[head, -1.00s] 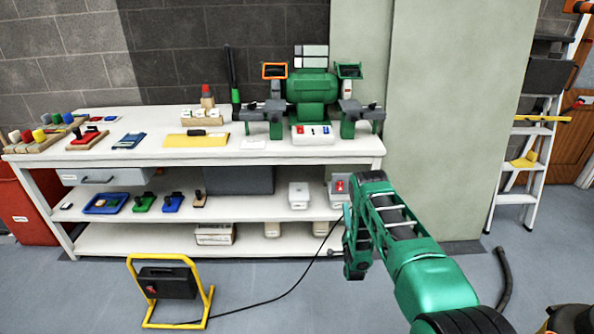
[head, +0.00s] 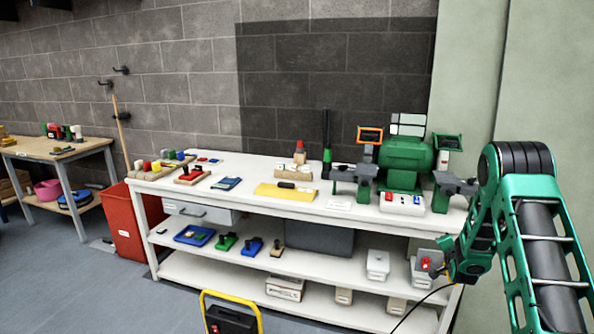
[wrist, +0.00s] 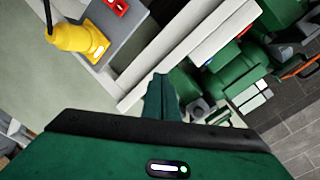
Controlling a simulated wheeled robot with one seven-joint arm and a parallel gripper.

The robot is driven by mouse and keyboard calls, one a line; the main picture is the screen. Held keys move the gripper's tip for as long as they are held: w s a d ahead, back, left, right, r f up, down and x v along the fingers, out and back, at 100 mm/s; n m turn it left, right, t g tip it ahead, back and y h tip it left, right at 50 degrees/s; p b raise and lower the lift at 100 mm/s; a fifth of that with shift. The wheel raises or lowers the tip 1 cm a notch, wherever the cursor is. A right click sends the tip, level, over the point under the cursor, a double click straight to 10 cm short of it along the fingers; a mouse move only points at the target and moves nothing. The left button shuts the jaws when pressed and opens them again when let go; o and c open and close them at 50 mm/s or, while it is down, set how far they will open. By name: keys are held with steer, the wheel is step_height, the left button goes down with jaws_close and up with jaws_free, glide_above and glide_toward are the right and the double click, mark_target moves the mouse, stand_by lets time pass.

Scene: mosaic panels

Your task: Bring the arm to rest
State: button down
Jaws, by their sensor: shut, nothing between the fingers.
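My green arm (head: 538,235) stands folded at the right of the head view, its elbow high and its forearm reaching down. My gripper (wrist: 161,82) shows in the wrist view with its green fingers together and nothing between them. In the head view the hand is beside the right end of the workbench, partly hidden behind my own arm links. The white workbench (head: 235,175) stands to its left, and the green bench grinder (head: 404,158) sits on top near the arm.
A grey box with a red switch (head: 425,264) is close to the hand; a yellow plug (wrist: 75,40) shows in the wrist view. A yellow-framed unit (head: 232,318) stands on the floor in front. A red bin (head: 122,222) and wooden table (head: 60,148) are left. Floor at left is clear.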

steer(key=s+a+r+n+g, duration=0.15)
steer(key=s+r+g, duration=0.25)
steer(key=s+r, duration=0.5)
steer(key=s+d+r+n+g, duration=0.1)
steer(key=s+r+n+g, duration=0.3)
steer(key=s, duration=1)
steer(key=s+a+r+g+y, duration=0.1)
steer(key=s+a, duration=0.3)
steer(key=s, duration=0.8)
steer(key=s+a+r+n+g+y, duration=0.1)
steer(key=s+a, duration=0.4)
steer(key=s, duration=0.7)
steer(key=s+a+r+n+g+y, duration=0.1)
steer(key=s+a+r+g+y, duration=0.1)
steer(key=s, duration=1)
steer(key=shift+s+a+r+g+y, duration=0.15)
steer(key=shift+a+r+g+y, duration=0.25)
steer(key=shift+a+r+g, duration=0.65)
steer(key=shift+a+f, duration=0.15)
steer(key=shift+f, duration=0.05)
steer(key=shift+w+f, duration=0.2)
steer(key=shift+w, duration=0.45)
